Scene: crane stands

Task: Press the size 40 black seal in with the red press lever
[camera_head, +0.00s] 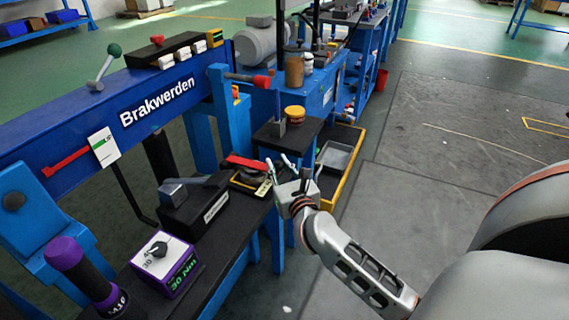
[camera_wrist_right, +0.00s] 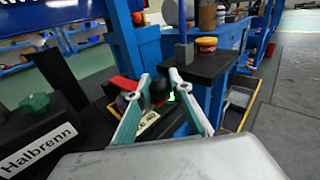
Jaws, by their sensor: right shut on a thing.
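The red press lever (camera_head: 246,162) sits over a small press on the dark bench, and its red part shows in the right wrist view (camera_wrist_right: 121,83). A yellow-edged plate (camera_head: 264,188) beside it reads partly "40" in the wrist view (camera_wrist_right: 147,121). My right gripper (camera_head: 279,163) is at the lever's right end. In the wrist view its two fingers (camera_wrist_right: 160,84) close around a dark round knob (camera_wrist_right: 160,91), which looks like the lever's end. I cannot make out the black seal for sure; the lever and fingers cover that spot. My left gripper is not in view.
A black block labelled "Halbrenn" (camera_wrist_right: 38,150) stands left of the press. A purple-cased "30 Nm" box (camera_head: 166,263) and a purple-handled tool (camera_head: 82,270) are at the near left. A pedestal with a yellow-lidded jar (camera_head: 294,115) stands behind. Open floor lies right.

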